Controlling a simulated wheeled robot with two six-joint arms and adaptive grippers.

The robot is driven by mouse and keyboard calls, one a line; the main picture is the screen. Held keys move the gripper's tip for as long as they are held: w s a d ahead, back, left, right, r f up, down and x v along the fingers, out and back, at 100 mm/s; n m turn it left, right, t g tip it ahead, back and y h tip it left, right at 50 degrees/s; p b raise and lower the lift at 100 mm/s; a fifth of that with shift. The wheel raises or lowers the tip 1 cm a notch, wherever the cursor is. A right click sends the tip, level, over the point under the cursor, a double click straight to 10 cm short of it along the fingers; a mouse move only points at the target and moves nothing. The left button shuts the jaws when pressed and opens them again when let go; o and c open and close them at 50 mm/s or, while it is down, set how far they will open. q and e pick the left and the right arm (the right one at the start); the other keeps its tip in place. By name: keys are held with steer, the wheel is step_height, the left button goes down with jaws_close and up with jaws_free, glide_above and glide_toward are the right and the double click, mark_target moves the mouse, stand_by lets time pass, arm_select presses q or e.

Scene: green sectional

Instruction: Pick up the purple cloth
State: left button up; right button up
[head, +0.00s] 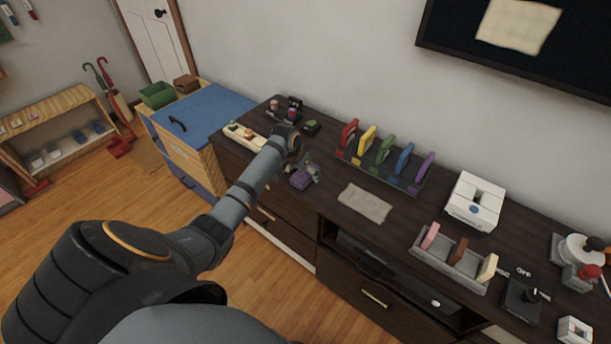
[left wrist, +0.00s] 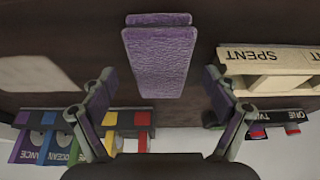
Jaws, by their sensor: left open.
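The purple cloth (head: 301,180) lies folded on the dark wooden cabinet top (head: 330,212), near its front edge. In the left wrist view the folded cloth (left wrist: 160,60) is at the top middle, ahead of the fingers. My left gripper (head: 308,168) is just above and beside the cloth in the head view. In the left wrist view its two fingers (left wrist: 160,97) are spread apart, with the lower end of the cloth between their tips in the picture. I cannot tell whether a finger touches the cloth. My right gripper is not in view.
A beige cloth (head: 365,203) lies to the right. A rack of coloured cards (head: 383,170) stands behind. A cream tray labelled SPENT (left wrist: 268,62) is beside the gripper. A white box (head: 474,201) and a grey holder (head: 447,265) stand farther right.

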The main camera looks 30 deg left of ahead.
mark_target(304, 173)
arm_select(q)
steer(key=c, duration=1.1)
steer(key=shift+c, duration=0.2)
steer(key=shift+r, duration=0.1)
steer(key=shift+r, duration=0.25)
step_height(304, 173, up, 3)
steer(key=shift+f, duration=0.15)
steer(key=s+d+r, duration=0.2)
steer(key=s+r, duration=0.3)
steer(key=s, duration=0.1)
steer(key=s+d+r, duration=0.2)
steer(key=s+r, duration=0.2)
steer(key=s, duration=0.3)
steer(key=shift+s+d+r, duration=0.15)
steer(key=shift+d+r, duration=0.2)
steer(key=shift+d, duration=0.05)
